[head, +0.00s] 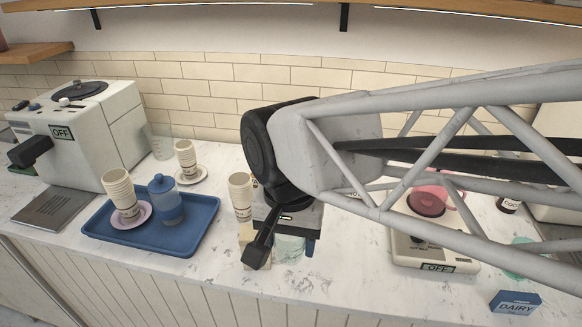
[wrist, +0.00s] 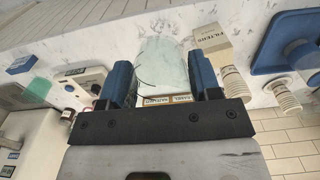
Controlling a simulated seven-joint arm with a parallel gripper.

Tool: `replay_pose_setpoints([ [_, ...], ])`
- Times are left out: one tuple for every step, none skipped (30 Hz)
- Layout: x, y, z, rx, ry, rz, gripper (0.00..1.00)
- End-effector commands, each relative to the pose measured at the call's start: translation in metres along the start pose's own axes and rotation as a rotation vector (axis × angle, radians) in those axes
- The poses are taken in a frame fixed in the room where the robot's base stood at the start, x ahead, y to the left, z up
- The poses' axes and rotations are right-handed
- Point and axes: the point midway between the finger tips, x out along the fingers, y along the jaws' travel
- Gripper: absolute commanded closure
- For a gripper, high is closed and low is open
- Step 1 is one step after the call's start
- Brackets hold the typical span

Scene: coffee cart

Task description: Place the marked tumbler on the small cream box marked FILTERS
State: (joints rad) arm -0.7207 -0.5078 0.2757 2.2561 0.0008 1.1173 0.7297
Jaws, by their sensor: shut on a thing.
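My gripper (head: 288,238) is shut on a pale, see-through greenish tumbler (head: 290,250), low over the front middle of the counter. In the wrist view the tumbler (wrist: 163,62) sits between my two blue fingers (wrist: 162,82), with thin dark lines showing on or through it. The cream FILTERS box (wrist: 213,48) stands just right of the right finger there, beside the tumbler and apart from it. In the head view the box (head: 246,234) is mostly hidden behind a dark part of my gripper. I cannot tell whether the tumbler touches the counter.
A paper cup stack (head: 240,195) stands close behind the box. A blue tray (head: 193,241) with cups and a blue jar (head: 166,204) is at left. A scale-like appliance marked OFF (head: 437,262) and a blue DAIRY box (head: 515,302) are at right. The front counter between is clear.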

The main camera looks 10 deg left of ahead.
Motion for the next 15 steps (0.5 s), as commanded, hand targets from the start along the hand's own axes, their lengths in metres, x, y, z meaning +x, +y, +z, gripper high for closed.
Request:
replay_pose_setpoints([
  [0.000, -0.001, 0.004, -0.011, 0.001, -0.001, 0.67],
  [0.003, -0.002, 0.006, -0.014, 0.000, 0.000, 0.67],
  [0.013, -0.001, 0.005, -0.011, -0.002, 0.002, 0.67],
  [0.019, -0.001, 0.004, -0.011, -0.002, 0.001, 0.67],
  [0.023, -0.001, 0.004, -0.010, -0.002, 0.002, 0.67],
  [0.029, -0.001, 0.004, -0.010, -0.002, 0.001, 0.67],
  [0.034, -0.001, 0.004, -0.010, -0.001, 0.001, 0.67],
  [0.038, -0.001, 0.004, -0.010, -0.002, 0.001, 0.67],
  [0.042, -0.001, 0.004, -0.010, -0.001, 0.001, 0.67],
  [0.045, -0.001, 0.004, -0.010, 0.000, 0.000, 0.67],
  [0.046, -0.001, 0.004, -0.010, 0.000, 0.000, 0.67],
  [0.048, -0.001, 0.004, -0.010, 0.000, 0.000, 0.67],
  [0.049, -0.001, 0.004, -0.010, 0.000, -0.001, 0.67],
  [0.050, -0.001, 0.004, -0.010, 0.001, -0.001, 0.67],
  [0.050, -0.001, 0.004, -0.010, 0.001, -0.001, 0.67],
])
